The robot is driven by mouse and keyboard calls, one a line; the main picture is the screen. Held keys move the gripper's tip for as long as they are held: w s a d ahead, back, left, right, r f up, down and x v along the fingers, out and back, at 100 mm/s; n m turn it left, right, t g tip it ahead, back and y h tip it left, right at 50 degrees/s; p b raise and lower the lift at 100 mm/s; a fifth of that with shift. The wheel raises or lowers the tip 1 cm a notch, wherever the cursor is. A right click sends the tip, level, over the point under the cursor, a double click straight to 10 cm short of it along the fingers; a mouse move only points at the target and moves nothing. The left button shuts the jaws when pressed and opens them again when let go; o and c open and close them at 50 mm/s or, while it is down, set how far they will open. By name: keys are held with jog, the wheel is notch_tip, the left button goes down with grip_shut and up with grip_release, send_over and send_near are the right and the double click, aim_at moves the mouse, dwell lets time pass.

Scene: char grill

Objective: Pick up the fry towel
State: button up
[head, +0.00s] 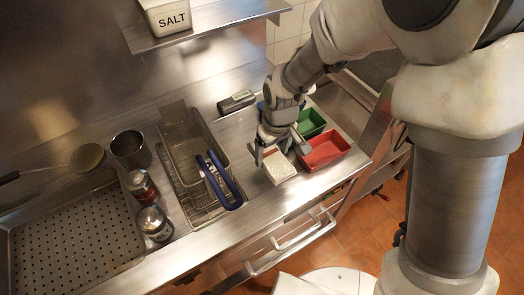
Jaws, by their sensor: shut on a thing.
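The fry towel (281,170) is a small whitish folded cloth on the steel counter, in front of the red tray and right of the fry baskets. My gripper (281,150) reaches down over its far part, with one finger at its left and one at its right. The fingers are shut on the towel. The gripper body hides its far edge. I cannot tell whether the towel is lifted off the counter.
A red tray (325,150) and a green tray (311,124) stand close on the right. Wire fry baskets (188,135) with blue handles (230,190) stand left. Two jars (155,222), a metal pot (129,150) and a perforated pan (72,232) are farther left. A salt box (170,17) sits on the shelf.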

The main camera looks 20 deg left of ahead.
aim_at(291, 170)
jog(key=s+d+r, duration=0.1)
jog(key=d, duration=0.1)
jog(key=s+d+r, duration=0.1)
jog(key=d, duration=0.1)
jog(key=s+d+r, duration=0.1)
jog(key=d+r, duration=0.1)
jog(key=shift+d+r, duration=0.1)
dwell(0.3)
